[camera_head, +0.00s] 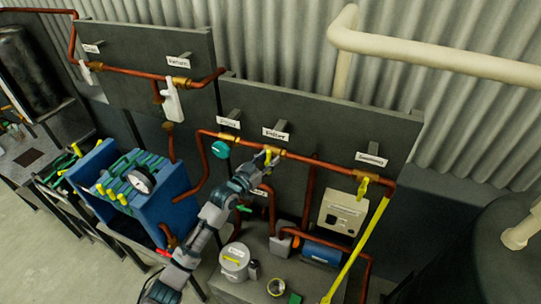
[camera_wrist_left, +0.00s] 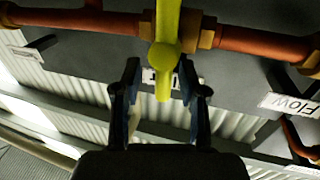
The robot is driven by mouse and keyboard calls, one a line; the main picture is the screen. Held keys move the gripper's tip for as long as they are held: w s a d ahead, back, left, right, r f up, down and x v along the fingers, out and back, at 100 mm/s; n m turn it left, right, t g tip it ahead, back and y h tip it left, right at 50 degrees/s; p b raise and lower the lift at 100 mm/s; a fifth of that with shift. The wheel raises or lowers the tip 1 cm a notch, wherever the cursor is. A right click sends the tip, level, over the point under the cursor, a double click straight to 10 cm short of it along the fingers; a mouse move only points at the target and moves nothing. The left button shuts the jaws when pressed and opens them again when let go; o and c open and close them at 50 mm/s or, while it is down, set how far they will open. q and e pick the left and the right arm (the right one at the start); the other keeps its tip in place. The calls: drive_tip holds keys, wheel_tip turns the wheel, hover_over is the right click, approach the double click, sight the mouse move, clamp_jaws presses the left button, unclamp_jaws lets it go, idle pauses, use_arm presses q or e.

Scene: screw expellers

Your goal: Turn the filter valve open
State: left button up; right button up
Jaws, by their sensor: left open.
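The yellow valve handle (camera_wrist_left: 166,45) sits on a brass fitting (camera_wrist_left: 203,28) in the copper pipe, seen close in the left wrist view. In the head view my left gripper (camera_head: 265,162) reaches up to the pipe just below a white label (camera_head: 275,134) whose small text is hard to read. The gripper partly hides the valve there. My right gripper is not in view.
A teal round valve (camera_head: 221,150) is to the left on the same pipe, and another yellow valve (camera_head: 363,187) is to the right. A blue machine (camera_head: 176,189) stands left of my arm.

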use_arm(q)
drive_tip(key=shift+w+d, duration=0.25)
drive_tip(key=shift+w, duration=0.2)
drive_tip(key=shift+a, duration=0.3)
clamp_jaws()
drive_tip(key=shift+s+d, duration=0.1)
drive_tip(key=shift+d, duration=0.1)
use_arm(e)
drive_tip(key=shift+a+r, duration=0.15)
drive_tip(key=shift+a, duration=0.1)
